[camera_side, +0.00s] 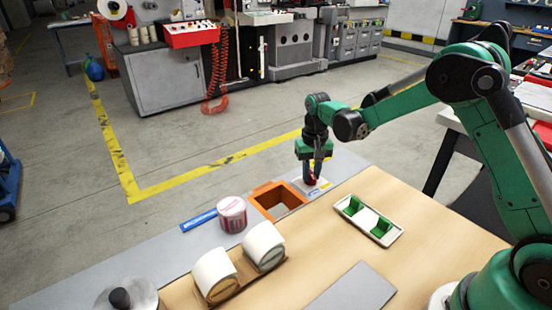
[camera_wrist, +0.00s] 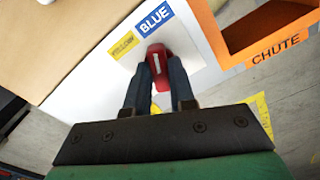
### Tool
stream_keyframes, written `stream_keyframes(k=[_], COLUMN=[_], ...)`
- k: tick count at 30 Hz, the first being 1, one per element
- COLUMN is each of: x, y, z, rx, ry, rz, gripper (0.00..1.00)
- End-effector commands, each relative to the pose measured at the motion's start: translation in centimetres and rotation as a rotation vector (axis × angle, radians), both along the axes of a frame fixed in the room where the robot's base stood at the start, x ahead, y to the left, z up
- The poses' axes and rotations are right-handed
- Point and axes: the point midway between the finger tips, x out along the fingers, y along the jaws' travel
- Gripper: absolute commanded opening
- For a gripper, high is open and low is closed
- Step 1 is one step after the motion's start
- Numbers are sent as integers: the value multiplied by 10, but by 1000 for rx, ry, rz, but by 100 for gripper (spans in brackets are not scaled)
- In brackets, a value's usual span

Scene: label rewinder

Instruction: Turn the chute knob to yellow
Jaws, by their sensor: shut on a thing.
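The chute knob (camera_wrist: 158,57) is red with a white mark, and its narrow end points up toward the blue BLUE label (camera_wrist: 154,19) in the wrist view. The YELLOW label (camera_wrist: 122,46) is to the left of the knob. Both labels are on a white plate (camera_wrist: 95,82) beside the orange chute (camera_wrist: 225,48). My gripper (camera_wrist: 158,64) is shut on the knob, with one dark finger on each side. In the side view, my gripper (camera_side: 312,174) points down at the plate, and the chute (camera_side: 266,200) stands just left of it. The fingers partly hide the knob there.
A white tray with green pieces (camera_side: 368,220) lies on the table to the right. A pink-labelled tub (camera_side: 232,214), a blue strip (camera_side: 199,220) and white rolls (camera_side: 263,245) are left of the chute. Bare wood (camera_side: 310,250) lies in front.

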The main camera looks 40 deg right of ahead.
Motion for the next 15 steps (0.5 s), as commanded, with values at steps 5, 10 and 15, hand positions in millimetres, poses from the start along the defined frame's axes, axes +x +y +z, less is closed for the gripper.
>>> stream_keyframes(k=[5, 10, 15], x=[0, 0, 0], y=[0, 0, 0], z=[0, 0, 0], rx=[0, 1, 1], ry=[2, 2, 3], rz=[152, 314, 475], gripper=[0, 0, 0])
